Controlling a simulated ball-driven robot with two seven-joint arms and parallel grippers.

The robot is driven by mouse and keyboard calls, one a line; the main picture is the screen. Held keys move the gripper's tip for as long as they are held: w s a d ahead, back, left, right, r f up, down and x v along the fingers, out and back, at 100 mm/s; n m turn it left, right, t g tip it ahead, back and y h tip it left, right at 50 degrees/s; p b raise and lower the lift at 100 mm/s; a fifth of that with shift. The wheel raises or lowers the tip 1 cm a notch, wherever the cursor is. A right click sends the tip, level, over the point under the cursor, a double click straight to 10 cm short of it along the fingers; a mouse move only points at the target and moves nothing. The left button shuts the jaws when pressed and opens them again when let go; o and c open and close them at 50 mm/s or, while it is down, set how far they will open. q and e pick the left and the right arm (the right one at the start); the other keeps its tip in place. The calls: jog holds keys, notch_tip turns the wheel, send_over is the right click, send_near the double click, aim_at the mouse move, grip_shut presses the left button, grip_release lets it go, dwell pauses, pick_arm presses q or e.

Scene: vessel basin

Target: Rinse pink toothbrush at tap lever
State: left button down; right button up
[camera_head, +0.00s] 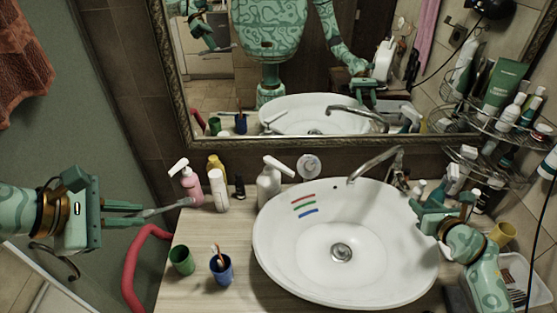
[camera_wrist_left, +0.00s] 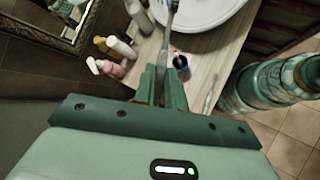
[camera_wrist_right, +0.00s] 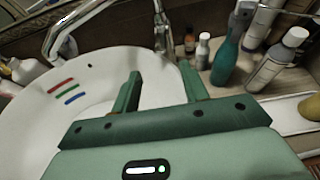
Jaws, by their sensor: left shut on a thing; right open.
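My left gripper (camera_head: 140,213) is at the left, shut on a slim toothbrush (camera_head: 168,209) that points right toward the bottles. The toothbrush looks greyish in this light; I cannot confirm pink. It also shows in the left wrist view (camera_wrist_left: 168,32), pointing toward the basin. The white basin (camera_head: 285,265) stands on the counter with red, green and blue streaks (camera_head: 304,205) inside. The curved metal tap (camera_head: 372,166) arches over its back; the tap lever (camera_head: 399,158) is at its right. My right gripper (camera_head: 428,202) is open and empty over the basin's right rim, in front of the tap.
A green cup (camera_head: 181,262) and a blue cup (camera_head: 221,272) holding an orange-tinted brush stand left of the basin. A pink pump bottle (camera_head: 191,188) and a white pump bottle (camera_head: 268,186) stand behind. A wire rack (camera_head: 490,165) with bottles is at right. A mirror frame (camera_head: 185,125) rises behind.

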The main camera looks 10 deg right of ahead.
aim_at(407, 189)
pick_arm(q)
jog(key=f+b, duration=0.2)
jog(key=f, duration=0.1)
jog(key=shift+w, duration=0.4)
pick_arm(e)
jog(key=x, duration=0.8)
jog(key=shift+f, duration=0.2)
pick_arm(q)
jog(key=shift+s+f+b, duration=0.1)
jog(key=shift+f+b, duration=0.05)
jog(key=shift+b, duration=0.2)
pick_arm(e)
jog(key=shift+x, duration=0.8)
